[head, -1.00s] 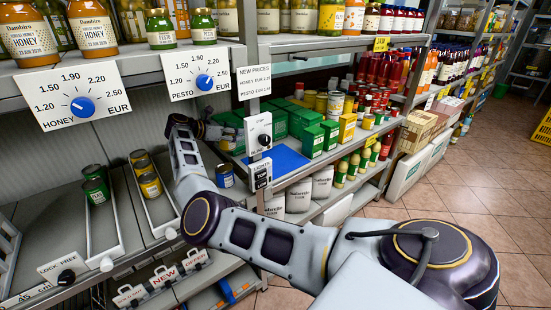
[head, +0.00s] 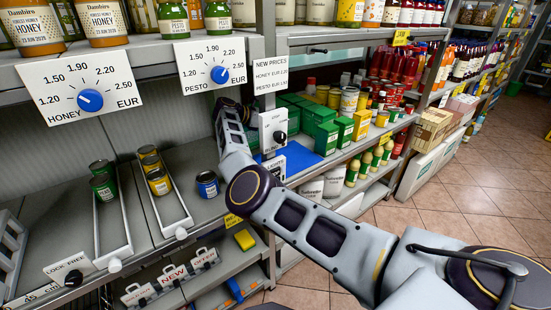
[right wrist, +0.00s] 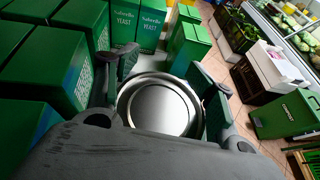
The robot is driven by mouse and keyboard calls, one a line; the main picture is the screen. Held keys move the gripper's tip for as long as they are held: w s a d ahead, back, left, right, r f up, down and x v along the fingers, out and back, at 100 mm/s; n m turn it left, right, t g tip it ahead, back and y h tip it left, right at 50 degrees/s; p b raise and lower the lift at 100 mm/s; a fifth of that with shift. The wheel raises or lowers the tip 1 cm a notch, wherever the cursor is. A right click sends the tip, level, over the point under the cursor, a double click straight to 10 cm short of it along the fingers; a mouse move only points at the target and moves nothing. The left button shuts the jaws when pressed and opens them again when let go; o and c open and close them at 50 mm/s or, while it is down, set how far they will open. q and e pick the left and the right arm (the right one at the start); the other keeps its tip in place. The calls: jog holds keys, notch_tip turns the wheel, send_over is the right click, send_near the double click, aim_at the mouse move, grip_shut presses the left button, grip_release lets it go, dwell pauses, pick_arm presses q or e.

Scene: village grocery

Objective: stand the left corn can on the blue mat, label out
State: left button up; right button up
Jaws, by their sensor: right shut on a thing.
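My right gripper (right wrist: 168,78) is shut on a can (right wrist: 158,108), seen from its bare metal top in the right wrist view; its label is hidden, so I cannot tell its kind. In the head view the gripper and can are hidden behind the upright and signs. The blue mat (head: 326,141) lies on the middle shelf just right of these signs, partly covered by them. Cans with yellow labels (head: 158,182) stand in the right-hand white chute at left, with green cans (head: 103,187) in the other chute. My left gripper is not in view.
Green yeast boxes (right wrist: 70,60) crowd the left and far side of the held can. Green boxes (head: 325,138) and yellow tins stand beside the mat. A switch panel (head: 272,131) hangs before the mat.

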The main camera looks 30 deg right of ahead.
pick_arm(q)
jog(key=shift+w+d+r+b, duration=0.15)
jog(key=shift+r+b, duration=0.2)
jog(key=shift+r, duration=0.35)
pick_arm(e)
notch_tip(320, 180, down, 6)
jog(key=shift+f, duration=0.1)
notch_tip(320, 180, down, 2)
jog(key=shift+f, duration=0.6)
jog(key=shift+f+b, duration=0.3)
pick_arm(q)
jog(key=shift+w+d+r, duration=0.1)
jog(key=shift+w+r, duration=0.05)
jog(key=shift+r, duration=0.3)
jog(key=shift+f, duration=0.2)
